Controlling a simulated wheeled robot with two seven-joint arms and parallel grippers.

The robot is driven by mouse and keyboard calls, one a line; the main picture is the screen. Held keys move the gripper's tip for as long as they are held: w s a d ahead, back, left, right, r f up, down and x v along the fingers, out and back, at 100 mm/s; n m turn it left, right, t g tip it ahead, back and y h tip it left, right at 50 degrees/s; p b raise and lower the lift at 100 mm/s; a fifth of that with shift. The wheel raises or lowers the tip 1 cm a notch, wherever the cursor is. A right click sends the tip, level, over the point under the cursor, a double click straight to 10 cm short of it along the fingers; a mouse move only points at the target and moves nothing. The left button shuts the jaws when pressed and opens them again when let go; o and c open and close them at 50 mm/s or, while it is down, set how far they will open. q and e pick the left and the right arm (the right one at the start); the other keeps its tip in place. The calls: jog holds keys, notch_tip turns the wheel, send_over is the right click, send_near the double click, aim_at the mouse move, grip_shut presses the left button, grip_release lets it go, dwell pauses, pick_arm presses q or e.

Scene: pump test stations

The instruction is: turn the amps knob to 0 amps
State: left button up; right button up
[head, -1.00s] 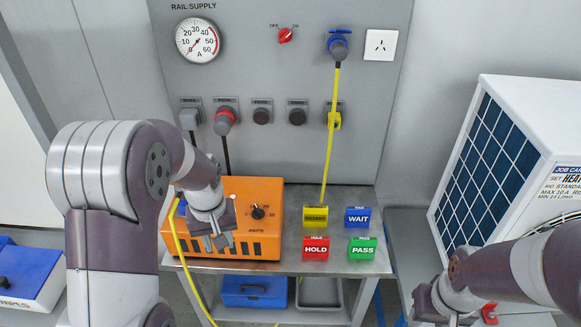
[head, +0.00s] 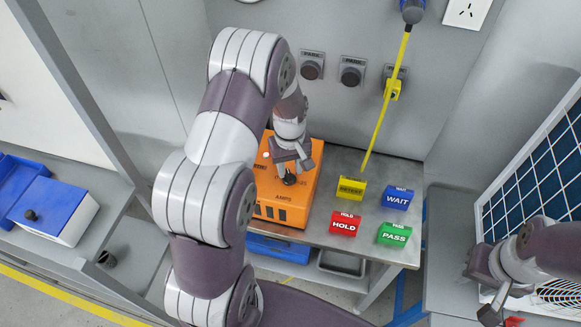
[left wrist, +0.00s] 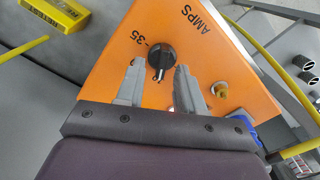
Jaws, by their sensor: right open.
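The black amps knob (head: 289,179) is on the top of the orange box (head: 265,190), near its AMPS label. In the left wrist view the knob (left wrist: 161,54) shows a white pointer mark at its lower edge, with "-35" printed beside it; other scale marks are hidden or too small to read. My left gripper (head: 291,160) is above the box by the knob. In the left wrist view its two fingers (left wrist: 160,85) are spread, empty, with the knob just past the tips. My right gripper (head: 487,298) is open, at the lower right, away from the box.
Yellow retest (head: 351,188), blue WAIT (head: 397,198), red HOLD (head: 345,224) and green PASS (head: 393,235) blocks stand on the metal bench (head: 408,174) right of the box. A brass fitting (left wrist: 221,88) is near the left gripper.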

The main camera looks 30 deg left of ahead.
pick_arm(q)
jog(key=shift+s+f, duration=0.2)
jog(key=shift+f, duration=0.85)
jog(key=shift+w, duration=0.1)
jog(key=c, duration=0.3)
grip_shut()
jog(key=n, duration=0.5)
jog(key=shift+n, duration=0.4)
jog(key=n, duration=0.6)
jog(key=shift+p, duration=0.3)
jog(key=shift+r, duration=0.1)
